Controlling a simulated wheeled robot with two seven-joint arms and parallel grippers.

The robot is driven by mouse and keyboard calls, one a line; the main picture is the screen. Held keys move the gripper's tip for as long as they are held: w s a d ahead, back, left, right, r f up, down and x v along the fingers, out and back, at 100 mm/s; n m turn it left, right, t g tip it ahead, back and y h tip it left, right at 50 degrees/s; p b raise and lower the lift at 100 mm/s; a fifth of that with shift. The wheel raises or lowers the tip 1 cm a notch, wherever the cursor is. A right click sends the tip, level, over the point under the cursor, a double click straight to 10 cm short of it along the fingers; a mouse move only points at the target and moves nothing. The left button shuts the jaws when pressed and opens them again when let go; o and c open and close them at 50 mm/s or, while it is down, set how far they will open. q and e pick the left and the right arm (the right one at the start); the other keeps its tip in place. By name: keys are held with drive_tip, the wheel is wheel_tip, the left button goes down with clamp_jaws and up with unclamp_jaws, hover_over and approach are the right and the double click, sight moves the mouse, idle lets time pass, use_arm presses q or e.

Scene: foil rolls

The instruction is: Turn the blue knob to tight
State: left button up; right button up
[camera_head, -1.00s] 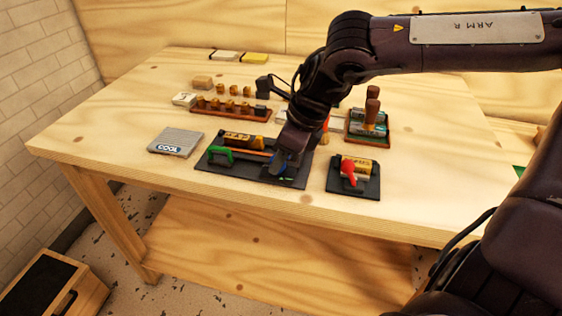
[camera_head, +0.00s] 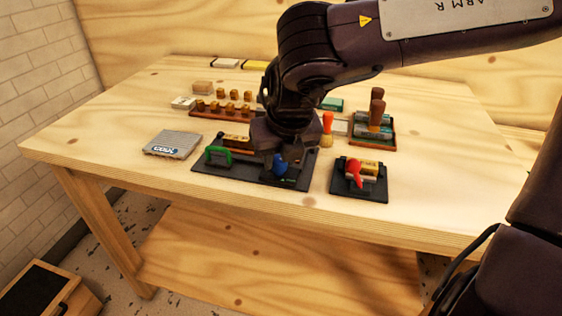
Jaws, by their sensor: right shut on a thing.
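The blue knob (camera_head: 280,165) stands near the right end of a dark base plate (camera_head: 225,178) at the table's front. My right gripper (camera_head: 281,158) reaches down over it from above and is shut on it. The fingers are dark and small, and the arm hides part of the plate behind the knob. A green handle (camera_head: 217,155) stands at the left part of the same plate, with a yellow-labelled block behind it. The marking for tight cannot be read. My left gripper is not in view.
A dark plate with a red lever (camera_head: 355,172) lies close to the right. A grey COOL pad (camera_head: 173,145) lies to the left. Behind are a rack of wooden stamps (camera_head: 215,106) and a tray with brown-handled tools (camera_head: 374,130). The front table strip is clear.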

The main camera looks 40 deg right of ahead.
drive_tip(key=m+h+b, duration=0.1)
drive_tip(key=m, duration=0.1)
drive_tip(key=shift+w+a+m, duration=0.1)
drive_tip(key=shift+m, duration=0.3)
drive_tip(key=shift+m+g, duration=0.3)
drive_tip(key=shift+m, duration=0.2)
drive_tip(key=shift+m+h, duration=0.4)
drive_tip(key=shift+m, duration=0.5)
drive_tip(key=shift+a+m+g, duration=0.1)
drive_tip(key=shift+m+g, duration=0.4)
drive_tip(key=shift+m, duration=0.2)
drive_tip(key=shift+m+h, duration=0.4)
drive_tip(key=shift+m, duration=0.2)
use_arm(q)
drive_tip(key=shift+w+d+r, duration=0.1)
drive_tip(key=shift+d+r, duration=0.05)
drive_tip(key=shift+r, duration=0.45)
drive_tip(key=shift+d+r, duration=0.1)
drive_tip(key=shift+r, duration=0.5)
use_arm(e)
drive_tip(key=shift+w+m+g, duration=0.1)
drive_tip(key=shift+m+g, duration=0.3)
drive_tip(key=shift+m, duration=0.3)
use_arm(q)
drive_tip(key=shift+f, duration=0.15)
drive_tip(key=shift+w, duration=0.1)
use_arm(e)
drive_tip(key=o, duration=1)
drive_tip(key=shift+c, duration=0.2)
